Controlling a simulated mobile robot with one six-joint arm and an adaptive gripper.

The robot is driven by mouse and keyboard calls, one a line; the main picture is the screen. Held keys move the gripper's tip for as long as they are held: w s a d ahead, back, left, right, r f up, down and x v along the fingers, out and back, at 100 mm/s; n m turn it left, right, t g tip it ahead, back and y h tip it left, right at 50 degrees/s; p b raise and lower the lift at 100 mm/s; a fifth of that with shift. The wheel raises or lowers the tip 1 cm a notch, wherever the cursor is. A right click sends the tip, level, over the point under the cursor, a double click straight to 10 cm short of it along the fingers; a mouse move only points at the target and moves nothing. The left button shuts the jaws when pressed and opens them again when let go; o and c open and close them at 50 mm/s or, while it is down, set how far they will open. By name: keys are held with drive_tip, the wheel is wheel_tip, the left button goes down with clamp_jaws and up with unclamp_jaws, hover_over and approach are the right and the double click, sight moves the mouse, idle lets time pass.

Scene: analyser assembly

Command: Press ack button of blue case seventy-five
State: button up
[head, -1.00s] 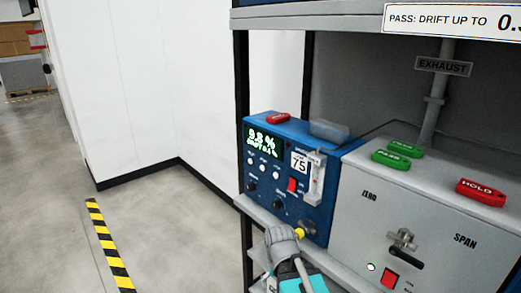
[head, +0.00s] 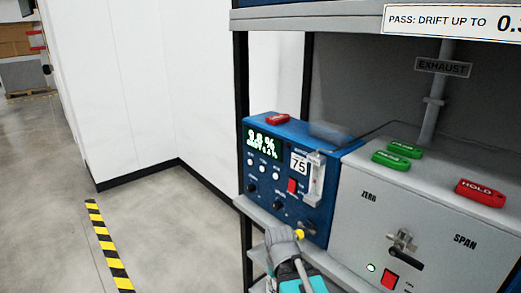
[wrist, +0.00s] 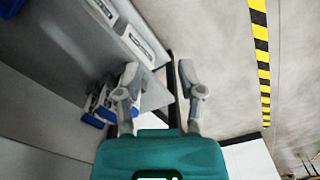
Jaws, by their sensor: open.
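The blue case (head: 322,219) bears a white label with 75 and stands on a shelf in the head view. Its front has a lit display reading 9.8 % with a small drift line, a row of small white buttons (head: 262,168), dark knobs, a red switch (head: 292,185) and a clear flow tube. The lettering by the buttons is too small to read, so I cannot tell which is ack. My gripper (wrist: 158,72) is open and empty in the wrist view. In the head view it shows below the case front, apart from the buttons, partly cut by the bottom edge.
A grey case (head: 350,215) marked ZERO and SPAN stands to the right, with green tags and a red HOLD tag (head: 482,192) on top. A red tag (head: 278,119) lies on the blue case. A dark rack post and white wall stand left; the floor there is clear.

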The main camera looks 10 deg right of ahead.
clamp_jaws()
idle(1.1)
